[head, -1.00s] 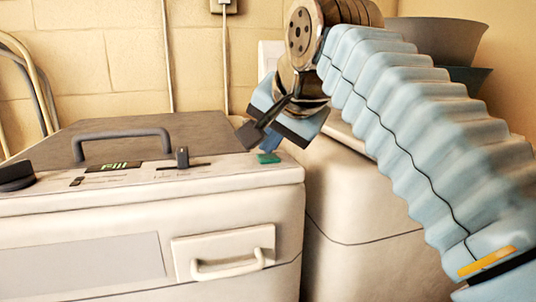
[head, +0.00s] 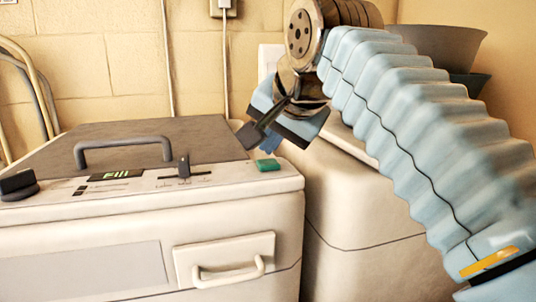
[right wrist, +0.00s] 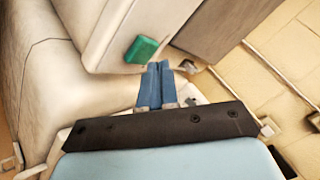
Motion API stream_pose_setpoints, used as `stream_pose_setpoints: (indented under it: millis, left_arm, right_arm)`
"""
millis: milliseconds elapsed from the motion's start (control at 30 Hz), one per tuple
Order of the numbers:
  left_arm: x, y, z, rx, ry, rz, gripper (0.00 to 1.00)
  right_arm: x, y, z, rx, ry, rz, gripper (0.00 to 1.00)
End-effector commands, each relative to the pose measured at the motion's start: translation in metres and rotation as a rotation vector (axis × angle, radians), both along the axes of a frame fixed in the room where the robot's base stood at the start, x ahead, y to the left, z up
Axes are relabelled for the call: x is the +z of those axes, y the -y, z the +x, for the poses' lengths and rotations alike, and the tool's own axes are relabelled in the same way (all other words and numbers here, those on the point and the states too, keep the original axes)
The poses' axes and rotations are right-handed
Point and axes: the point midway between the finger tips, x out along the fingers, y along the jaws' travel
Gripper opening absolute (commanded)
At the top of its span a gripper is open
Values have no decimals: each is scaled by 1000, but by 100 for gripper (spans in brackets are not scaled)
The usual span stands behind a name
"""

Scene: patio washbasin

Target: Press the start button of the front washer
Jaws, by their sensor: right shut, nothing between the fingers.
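The front washer (head: 150,228) is a cream machine with a grey lid and a control panel along its top edge. My left gripper is not in view.
The panel also has a dark knob (head: 18,185), a lit display (head: 117,175) and a slider (head: 183,167). A dark handle (head: 122,147) rises from the lid. A second cream machine (head: 355,200) stands to the right, with dark bowls (head: 440,42) behind my right arm.

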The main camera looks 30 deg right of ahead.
Motion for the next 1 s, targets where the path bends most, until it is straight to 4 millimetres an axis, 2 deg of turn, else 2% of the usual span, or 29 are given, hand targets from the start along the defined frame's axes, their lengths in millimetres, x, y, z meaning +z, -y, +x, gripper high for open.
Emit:
stream_pose_setpoints:
  millis: [67,433,700,1000]
  left_arm:
    - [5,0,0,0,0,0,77]
    - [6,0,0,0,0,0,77]
    - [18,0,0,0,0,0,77]
    - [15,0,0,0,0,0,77]
  right_arm:
    - [5,0,0,0,0,0,0]
    - [6,0,0,1,1,0,0]
    - [33,0,0,1,3,1,0]
    - [53,0,0,0,1,0,0]
